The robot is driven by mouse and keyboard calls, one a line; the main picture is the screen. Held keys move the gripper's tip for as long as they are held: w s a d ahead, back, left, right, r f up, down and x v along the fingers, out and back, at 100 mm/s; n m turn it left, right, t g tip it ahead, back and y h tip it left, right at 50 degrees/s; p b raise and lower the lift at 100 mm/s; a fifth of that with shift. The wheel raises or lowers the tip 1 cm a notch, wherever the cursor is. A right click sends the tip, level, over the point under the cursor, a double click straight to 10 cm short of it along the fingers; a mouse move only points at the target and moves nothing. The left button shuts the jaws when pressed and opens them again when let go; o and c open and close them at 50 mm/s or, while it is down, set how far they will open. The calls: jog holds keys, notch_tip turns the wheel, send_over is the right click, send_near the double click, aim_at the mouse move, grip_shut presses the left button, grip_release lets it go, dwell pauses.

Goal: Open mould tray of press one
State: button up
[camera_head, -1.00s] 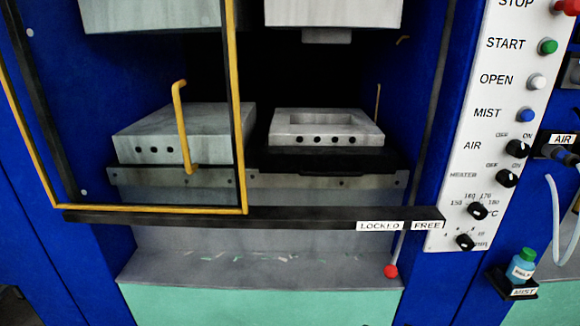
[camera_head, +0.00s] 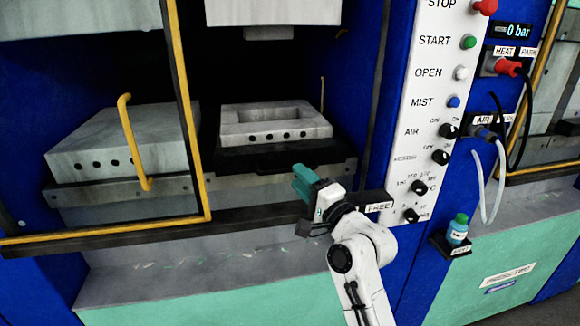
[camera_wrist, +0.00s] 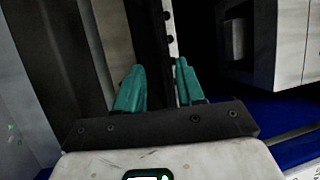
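In the head view, the mould tray (camera_head: 290,158) of the press is a dark slab bearing a pale grey hollow mould (camera_head: 275,122) with round holes in its front. My gripper (camera_head: 299,180) has teal fingers and is in front of the tray's front edge, above the dark rail; whether it touches is unclear. In the wrist view, the two fingers of my gripper (camera_wrist: 158,88) stand apart with nothing clearly held between them. The rail's FREE label (camera_head: 380,207) shows to the right of my gripper; the LOCKED label and red-knobbed lever are not visible now.
A yellow-edged guard (camera_head: 181,110) with a yellow handle (camera_head: 132,140) covers the left of the opening, in front of a grey block (camera_head: 120,143). The white control panel (camera_head: 432,110) stands right. A blue-green bottle (camera_head: 458,229) and hose (camera_head: 478,190) are beyond it.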

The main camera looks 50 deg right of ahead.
jog(key=shift+p+x, duration=0.35)
jog(key=shift+x, duration=1.8)
grip_shut()
